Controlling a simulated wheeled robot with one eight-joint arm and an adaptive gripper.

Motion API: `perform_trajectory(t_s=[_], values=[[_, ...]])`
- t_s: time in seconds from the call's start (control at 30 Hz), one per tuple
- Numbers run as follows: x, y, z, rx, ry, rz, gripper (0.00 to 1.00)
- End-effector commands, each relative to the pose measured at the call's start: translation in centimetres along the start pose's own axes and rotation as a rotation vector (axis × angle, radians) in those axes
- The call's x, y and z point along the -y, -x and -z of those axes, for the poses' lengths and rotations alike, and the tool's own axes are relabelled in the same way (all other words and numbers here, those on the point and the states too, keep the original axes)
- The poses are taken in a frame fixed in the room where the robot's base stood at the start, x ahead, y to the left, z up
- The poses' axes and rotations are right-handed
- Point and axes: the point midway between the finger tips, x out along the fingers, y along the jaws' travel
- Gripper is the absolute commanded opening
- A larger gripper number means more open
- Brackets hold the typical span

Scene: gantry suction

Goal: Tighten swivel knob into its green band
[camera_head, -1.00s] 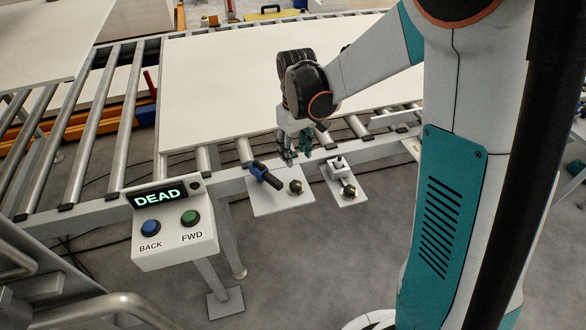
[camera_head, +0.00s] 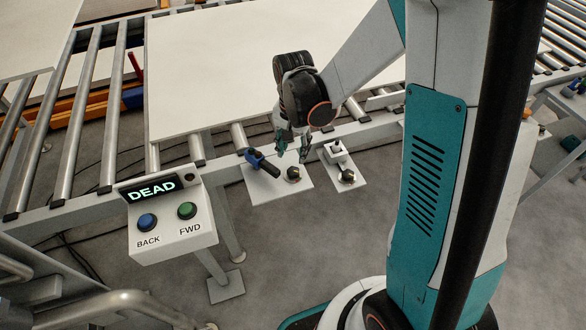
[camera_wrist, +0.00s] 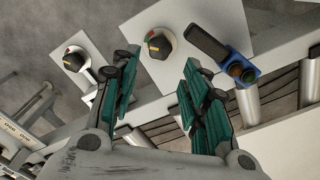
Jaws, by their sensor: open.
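Two black dial knobs sit on white plates at the conveyor's front rail. One knob (camera_head: 292,174) is on the larger plate (camera_head: 268,190), right of a blue-and-black handle (camera_head: 262,163); the wrist view shows it (camera_wrist: 158,43) with yellow and red marks. The other knob (camera_head: 347,176) is on the smaller plate to the right, and it also shows in the wrist view (camera_wrist: 75,60). I cannot tell which is the swivel knob, and the green band is not clear. My gripper (camera_head: 292,152) is open and empty, its fingers above and behind the larger plate's knob, apart from it.
A control box (camera_head: 172,215) reading "DEAD", with a blue BACK and a green FWD button, stands to the left. A small white lever block (camera_head: 335,152) sits behind the right knob. A large pale board (camera_head: 225,70) lies on the rollers. Grey floor is free in front.

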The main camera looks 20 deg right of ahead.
Motion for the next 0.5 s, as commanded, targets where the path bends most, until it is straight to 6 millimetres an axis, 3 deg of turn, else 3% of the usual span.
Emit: perform_trajectory(t_s=[0.03,0.2,0.5], values=[[0.0,-1.4,0.0,0.000,0.000,0.000,0.42],[0.0,-4.7,0.0,0.000,0.001,0.000,0.42],[0.0,-8.2,0.0,0.000,0.001,0.000,0.42]])
